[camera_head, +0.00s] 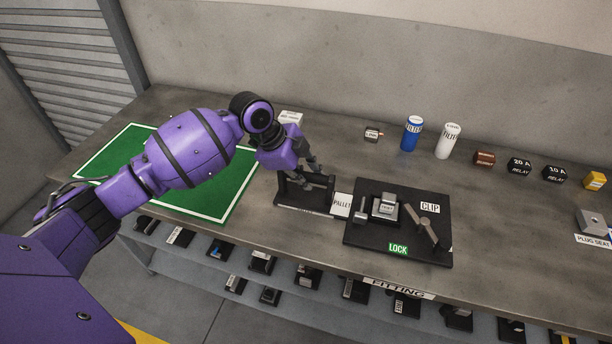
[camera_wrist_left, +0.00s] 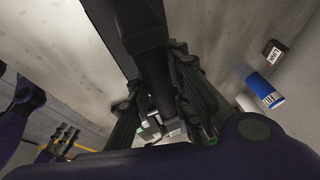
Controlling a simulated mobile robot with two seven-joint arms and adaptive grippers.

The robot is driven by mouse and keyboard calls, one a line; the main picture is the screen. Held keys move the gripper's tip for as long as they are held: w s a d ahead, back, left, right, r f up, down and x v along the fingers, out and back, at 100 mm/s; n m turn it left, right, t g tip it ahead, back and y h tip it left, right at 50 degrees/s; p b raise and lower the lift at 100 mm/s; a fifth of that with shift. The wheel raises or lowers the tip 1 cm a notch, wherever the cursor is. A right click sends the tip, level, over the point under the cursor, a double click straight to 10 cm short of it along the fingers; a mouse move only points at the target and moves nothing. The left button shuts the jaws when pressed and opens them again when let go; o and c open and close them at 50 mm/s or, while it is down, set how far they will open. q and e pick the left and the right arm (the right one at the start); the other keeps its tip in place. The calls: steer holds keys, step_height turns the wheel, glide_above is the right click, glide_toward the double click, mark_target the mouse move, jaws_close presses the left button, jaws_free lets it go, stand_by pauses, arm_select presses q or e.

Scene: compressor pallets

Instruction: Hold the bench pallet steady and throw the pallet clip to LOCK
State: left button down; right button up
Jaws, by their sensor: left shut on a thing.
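The bench pallet (camera_head: 372,238) is a black plate on the bench, with a white PALLET label (camera_head: 341,205) at its left edge. A grey compressor-like block (camera_head: 385,207) sits on it. The pallet clip (camera_head: 428,222) is a slanted brownish-grey lever on the plate's right part, below the CLIP label. The green LOCK label (camera_head: 398,250) is at the plate's front edge; I cannot tell the clip's setting. My left gripper (camera_head: 312,178) is shut on the black upright frame (camera_head: 292,193) at the pallet's left. In the left wrist view its fingers (camera_wrist_left: 165,105) hide most of the grip.
Behind the pallet stand a blue filter (camera_head: 411,134), a white filter (camera_head: 448,141) and several small labelled parts. A green mat (camera_head: 225,190) lies left under my arm. A shelf with several black fittings runs below the bench front.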

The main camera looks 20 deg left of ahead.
steer(key=shift+w+a+r, duration=0.1)
steer(key=shift+w+r, duration=0.1)
steer(key=shift+w, duration=0.25)
steer(key=shift+s+r+p, duration=0.2)
steer(key=shift+r+p, duration=0.1)
steer(key=shift+p, duration=0.05)
steer(key=shift+r, duration=0.1)
steer(key=shift+w+r, duration=0.3)
steer(key=shift+w, duration=0.1)
steer(key=shift+w, duration=0.2)
stand_by(0.3)
steer(key=shift+s+f, duration=0.15)
steer(key=shift+s, duration=0.2)
